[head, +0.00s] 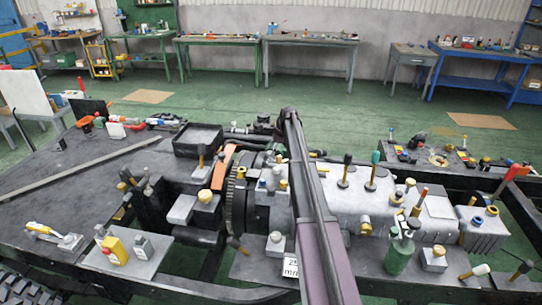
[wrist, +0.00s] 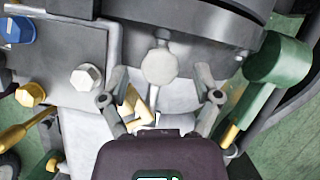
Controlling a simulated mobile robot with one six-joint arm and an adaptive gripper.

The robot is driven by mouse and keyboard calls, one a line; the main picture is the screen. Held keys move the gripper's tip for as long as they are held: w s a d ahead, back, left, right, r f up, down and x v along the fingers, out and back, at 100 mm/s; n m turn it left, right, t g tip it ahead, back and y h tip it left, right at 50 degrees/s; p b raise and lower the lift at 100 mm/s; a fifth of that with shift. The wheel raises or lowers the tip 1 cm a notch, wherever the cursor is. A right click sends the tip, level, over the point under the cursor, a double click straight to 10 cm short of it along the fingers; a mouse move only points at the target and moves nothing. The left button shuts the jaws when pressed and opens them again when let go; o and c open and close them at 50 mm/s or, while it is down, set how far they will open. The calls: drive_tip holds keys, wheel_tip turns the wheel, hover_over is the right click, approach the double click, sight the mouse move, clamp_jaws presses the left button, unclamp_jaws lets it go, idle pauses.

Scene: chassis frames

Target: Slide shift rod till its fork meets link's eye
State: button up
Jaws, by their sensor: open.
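In the wrist view my gripper (wrist: 161,73) is open, its two grey fingers spread apart. Between them I see a round grey knob (wrist: 159,67) on a thin stem and, closer in, an angular gold piece (wrist: 137,101). The fingers appear to be on either side of the knob; I cannot tell whether they touch anything. I cannot tell for sure which part is the shift rod, its fork or the link's eye. In the head view my arm crosses the chassis, and my gripper is not distinguishable there.
A block with a white hex bolt (wrist: 86,77) and a blue bolt (wrist: 17,31) is on the left. In the head view a grey gearbox housing (head: 345,200) and a green bottle-like part (head: 398,255) crowd the chassis.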

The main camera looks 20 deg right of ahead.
sight(287, 161)
drive_tip(key=shift+a+f, duration=0.1)
drive_tip(key=shift+f, duration=0.2)
clamp_jaws()
drive_tip(key=shift+s+d, duration=0.55)
drive_tip(key=shift+d, duration=0.25)
drive_tip(key=shift+s+d, duration=0.6)
drive_tip(key=shift+d, duration=0.25)
drive_tip(key=shift+s+d, duration=0.55)
drive_tip(key=shift+d, duration=0.25)
unclamp_jaws()
drive_tip(key=shift+w, duration=0.15)
